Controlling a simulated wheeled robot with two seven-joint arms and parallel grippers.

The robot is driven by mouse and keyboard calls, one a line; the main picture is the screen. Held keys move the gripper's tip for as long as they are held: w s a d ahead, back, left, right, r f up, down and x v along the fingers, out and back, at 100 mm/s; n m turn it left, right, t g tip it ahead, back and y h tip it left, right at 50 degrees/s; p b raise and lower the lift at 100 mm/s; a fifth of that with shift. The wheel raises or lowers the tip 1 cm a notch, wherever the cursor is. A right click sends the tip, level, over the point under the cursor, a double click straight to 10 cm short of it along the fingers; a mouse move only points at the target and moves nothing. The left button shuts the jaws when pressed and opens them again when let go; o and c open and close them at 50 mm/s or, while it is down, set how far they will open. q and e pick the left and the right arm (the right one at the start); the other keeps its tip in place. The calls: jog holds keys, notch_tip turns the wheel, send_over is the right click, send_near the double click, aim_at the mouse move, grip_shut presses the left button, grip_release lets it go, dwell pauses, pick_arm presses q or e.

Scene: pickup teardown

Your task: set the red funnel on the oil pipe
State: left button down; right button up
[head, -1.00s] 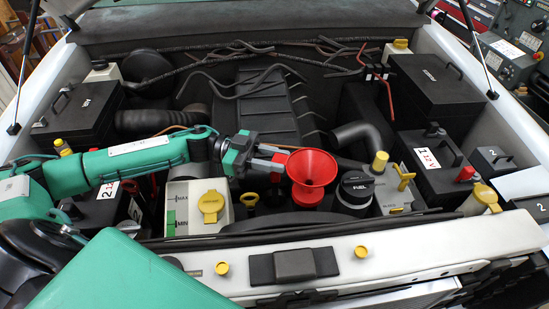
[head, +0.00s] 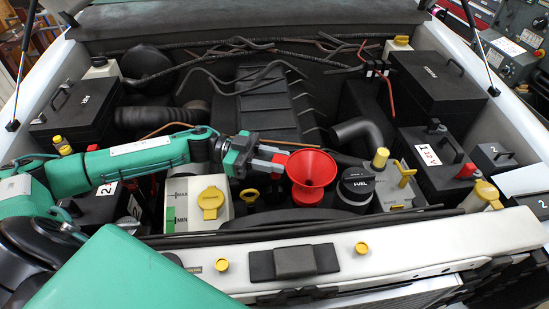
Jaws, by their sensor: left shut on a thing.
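The red funnel (head: 312,170) is upright in the middle of the engine bay, wide mouth up, just left of the black FUEL cap. My left gripper (head: 281,164) reaches in from the left and is shut on the left side of the funnel's cone. A red ring-like part (head: 307,194) shows directly under the cone. The funnel hides what lies below it, so I cannot tell whether its spout is inside the oil pipe. My right gripper is not in view.
The black FUEL cap (head: 356,186) stands close on the right. The front crossbar (head: 400,247) runs along the near side. Black hoses lie behind.

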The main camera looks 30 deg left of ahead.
pick_arm(q)
jog(key=shift+f, duration=0.25)
jog(key=c, duration=1)
grip_release()
jog(key=shift+a+f+b, duration=0.2)
jog(key=shift+a+b, duration=0.35)
jog(key=a+b, duration=0.2)
jog(key=a, duration=0.2)
jog(key=s+a+b, duration=0.1)
jog(key=a+b, duration=0.1)
jog(key=a, duration=0.2)
jog(key=s+a+b, duration=0.1)
jog(key=a+b, duration=0.1)
jog(key=a, duration=0.2)
jog(key=shift+s+a, duration=0.15)
jog(key=shift+a, duration=0.15)
